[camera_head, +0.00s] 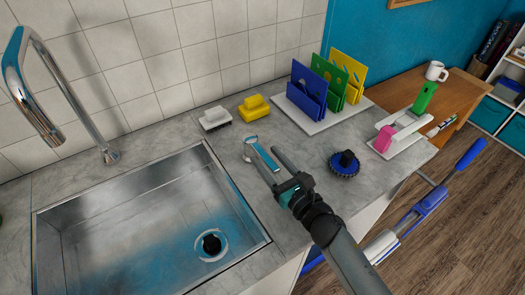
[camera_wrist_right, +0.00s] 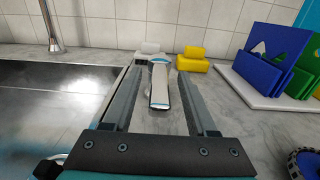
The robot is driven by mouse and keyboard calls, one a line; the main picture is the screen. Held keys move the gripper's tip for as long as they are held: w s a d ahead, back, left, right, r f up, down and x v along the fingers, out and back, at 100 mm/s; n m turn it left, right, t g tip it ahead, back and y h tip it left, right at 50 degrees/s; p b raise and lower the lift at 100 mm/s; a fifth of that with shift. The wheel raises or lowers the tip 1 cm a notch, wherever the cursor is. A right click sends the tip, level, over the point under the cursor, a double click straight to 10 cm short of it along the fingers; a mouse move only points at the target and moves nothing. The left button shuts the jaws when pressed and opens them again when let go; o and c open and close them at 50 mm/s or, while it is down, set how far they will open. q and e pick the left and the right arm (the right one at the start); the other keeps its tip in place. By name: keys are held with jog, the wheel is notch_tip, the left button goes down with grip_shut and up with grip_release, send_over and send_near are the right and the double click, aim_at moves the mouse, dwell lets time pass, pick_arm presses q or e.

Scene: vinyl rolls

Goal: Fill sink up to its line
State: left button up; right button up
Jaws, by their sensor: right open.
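The steel sink (camera_head: 120,215) lies at the left of the head view, with a black plug (camera_head: 211,243) at its round drain. A bluish tint covers part of its floor; I cannot tell whether it is water or a reflection, and I make out no fill line. The chrome faucet (camera_head: 75,90) arches over the sink. A metal lever with a blue edge (camera_head: 265,157) stands on the counter right of the sink; it also shows in the wrist view (camera_wrist_right: 160,88). My right gripper (camera_head: 260,152) is open, its fingers on either side of the lever, with gaps visible. My left gripper is out of view.
A white brush (camera_head: 215,118) and yellow sponge (camera_head: 254,108) lie behind the lever by the tiled wall. A wooden desk (camera_head: 455,95) stands farther right.

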aim_at(261, 153)
jog(key=shift+x, duration=1.35)
grip_shut()
dwell(0.5)
